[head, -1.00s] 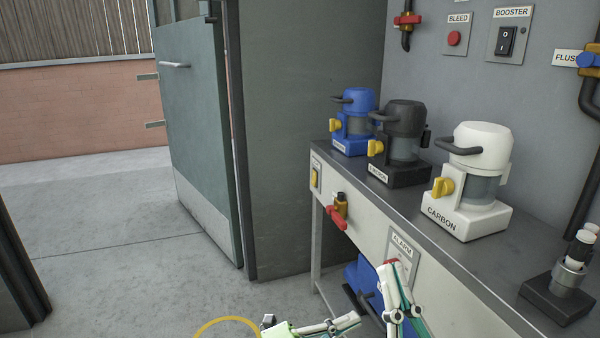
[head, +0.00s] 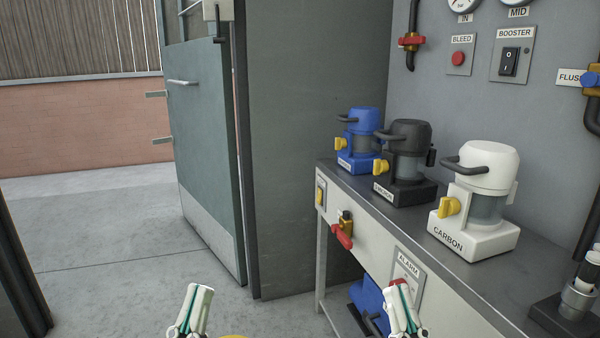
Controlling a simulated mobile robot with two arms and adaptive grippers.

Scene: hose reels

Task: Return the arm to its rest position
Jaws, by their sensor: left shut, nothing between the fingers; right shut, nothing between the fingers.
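My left gripper (head: 193,309) is at the bottom of the head view, left of centre. It points up, is shut and empty, and has floor behind it. My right gripper (head: 403,303) is at the bottom, right of centre. It is also shut and empty, and it shows in front of the alarm panel (head: 409,270) on the bench front, covering part of it. I cannot tell whether it touches the panel. The lower parts of both arms are out of the frame.
The bench (head: 455,268) at the right carries a blue unit (head: 361,140), a black unit (head: 404,160) and a white carbon unit (head: 480,200). A red-handled valve (head: 343,231) juts from its front. A green door (head: 203,130) stands open. The floor (head: 110,255) at left is clear.

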